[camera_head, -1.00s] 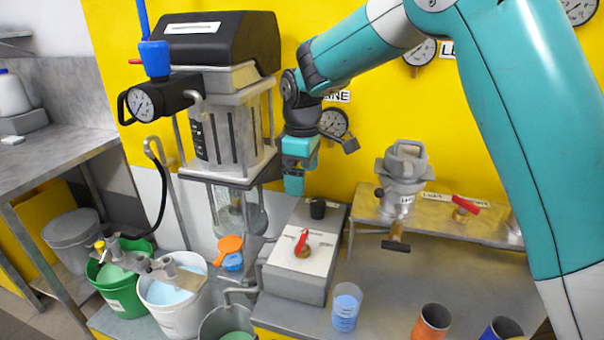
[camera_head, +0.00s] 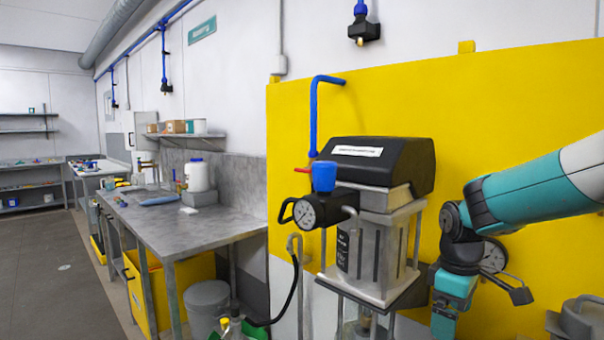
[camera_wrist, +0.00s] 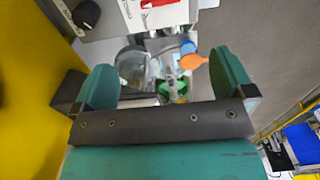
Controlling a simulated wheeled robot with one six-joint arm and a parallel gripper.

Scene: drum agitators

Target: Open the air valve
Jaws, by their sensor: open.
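A small red lever (camera_head: 302,170) shows at the lower end of the blue air pipe (camera_head: 314,120), left of the agitator's black head (camera_head: 378,163). It points left and looks like the air valve's handle. A blue regulator knob (camera_head: 324,176) and a round gauge (camera_head: 305,212) sit just below it. My gripper (camera_head: 444,318) hangs to the right of the agitator, well apart from the lever and lower than it. In the wrist view my gripper (camera_wrist: 165,85) is open with nothing between its teal fingers. The red lever is not seen in the wrist view.
The agitator's metal frame (camera_head: 372,250) stands between my gripper and the lever. A yellow wall panel (camera_head: 490,120) is close behind. A steel bench (camera_head: 190,225) with a white jug stands left. A control box (camera_wrist: 165,15) with a red switch shows in the wrist view.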

